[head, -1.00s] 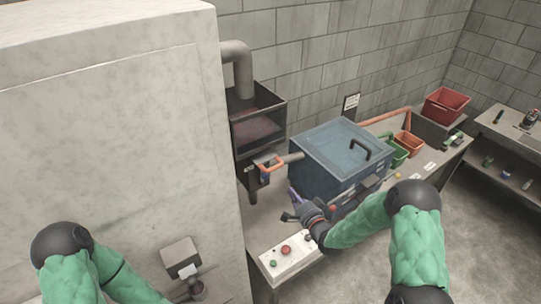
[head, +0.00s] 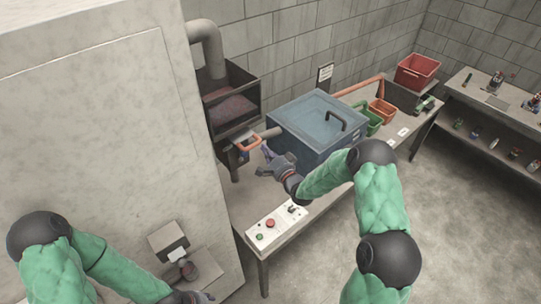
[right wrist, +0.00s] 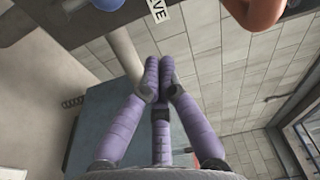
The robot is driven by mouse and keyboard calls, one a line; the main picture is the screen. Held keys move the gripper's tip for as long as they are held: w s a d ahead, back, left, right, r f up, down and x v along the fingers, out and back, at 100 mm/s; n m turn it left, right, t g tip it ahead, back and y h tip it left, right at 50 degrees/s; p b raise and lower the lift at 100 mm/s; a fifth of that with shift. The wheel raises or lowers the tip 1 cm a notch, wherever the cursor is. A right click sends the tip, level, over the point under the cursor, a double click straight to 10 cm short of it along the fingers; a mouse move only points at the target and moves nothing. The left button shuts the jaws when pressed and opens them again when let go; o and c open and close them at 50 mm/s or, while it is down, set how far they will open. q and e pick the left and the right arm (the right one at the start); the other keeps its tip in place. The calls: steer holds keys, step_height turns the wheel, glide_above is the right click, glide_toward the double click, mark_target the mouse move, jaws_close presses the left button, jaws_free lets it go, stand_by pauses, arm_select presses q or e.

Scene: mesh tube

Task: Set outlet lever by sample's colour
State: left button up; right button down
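An orange handle (head: 247,146), which looks like the outlet lever, sits on the grey pipe between the dark hopper and the blue lidded box (head: 318,122). Orange and blue parts (right wrist: 255,10) also show at the top of the right wrist view, beside a label ending in "VE". My left gripper (head: 190,297) is mostly cut off at the bottom edge. I cannot identify the sample for certain.
A dark hopper (head: 229,85) holds reddish material. A white panel with green and red buttons (head: 275,226) lies at the bench front. Green (head: 372,122), orange (head: 383,111) and red (head: 417,71) bins stand to the right. A large pale cabinet (head: 95,120) fills the left.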

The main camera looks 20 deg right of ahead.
steer(key=shift+w+a+f+p, duration=0.1)
steer(key=shift+w+a+p, duration=0.25)
steer(key=shift+a, duration=0.35)
steer(key=shift+w+a+f+p, duration=0.15)
steer(key=shift+w+a+p, duration=0.2)
steer(key=shift+a, duration=0.35)
steer(key=shift+w+a+f+p, duration=0.1)
steer(key=shift+w+a+p, duration=0.25)
steer(key=shift+a, duration=0.35)
steer(key=shift+a+n+b, duration=0.3)
steer(key=shift+n+b, duration=0.1)
steer(key=shift+b, duration=0.3)
steer(key=shift+s+r, duration=0.1)
